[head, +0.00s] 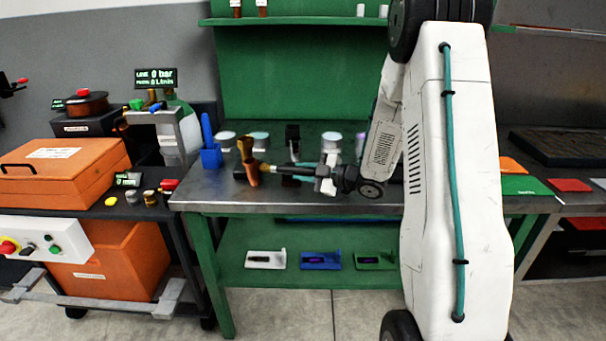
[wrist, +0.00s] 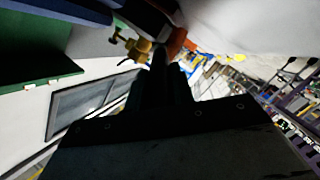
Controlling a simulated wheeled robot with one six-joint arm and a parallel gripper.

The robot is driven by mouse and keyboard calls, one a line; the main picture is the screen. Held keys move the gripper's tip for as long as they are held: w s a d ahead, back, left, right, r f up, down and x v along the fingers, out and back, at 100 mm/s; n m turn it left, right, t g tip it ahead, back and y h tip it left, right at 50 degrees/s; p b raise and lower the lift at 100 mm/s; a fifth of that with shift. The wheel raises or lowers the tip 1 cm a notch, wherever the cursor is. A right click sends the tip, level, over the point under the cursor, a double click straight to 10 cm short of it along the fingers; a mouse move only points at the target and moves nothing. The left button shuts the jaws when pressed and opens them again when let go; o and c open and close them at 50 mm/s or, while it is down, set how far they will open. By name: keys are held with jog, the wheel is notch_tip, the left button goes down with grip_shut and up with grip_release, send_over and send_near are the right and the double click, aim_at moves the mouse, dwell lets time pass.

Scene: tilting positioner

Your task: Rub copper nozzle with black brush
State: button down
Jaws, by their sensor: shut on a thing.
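The copper nozzle (head: 252,174) stands on the metal bench left of my gripper in the head view, with a brass-coloured flared part (head: 245,149) above it. My gripper (head: 296,172) comes in from the right, roughly level, and is shut on the black brush (head: 277,169). The brush points left, and its far end is at the nozzle; I cannot tell if they touch. In the wrist view the dark brush (wrist: 159,75) runs forward from between the fingers. A copper-coloured part (wrist: 176,42) and a brass part (wrist: 138,48) show near its end. The bristles are not clear.
A blue holder (head: 210,157) stands left of the nozzle. Several lidded jars and a black block (head: 292,133) stand behind on the bench (head: 230,196). The orange case (head: 62,170) is at the left. White, blue and green trays lie on the lower shelf (head: 232,267).

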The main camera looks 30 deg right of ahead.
jog(key=shift+s+a, duration=1.3)
jog(key=shift+s, duration=0.05)
jog(key=shift+r, duration=0.35)
jog(key=shift+w+d, duration=1.25)
jog(key=shift+w, duration=0.25)
jog(key=shift+s+a, duration=1.4)
jog(key=shift+s, duration=0.05)
jog(key=shift+s+d, duration=2.05)
jog(key=shift+d, duration=0.2)
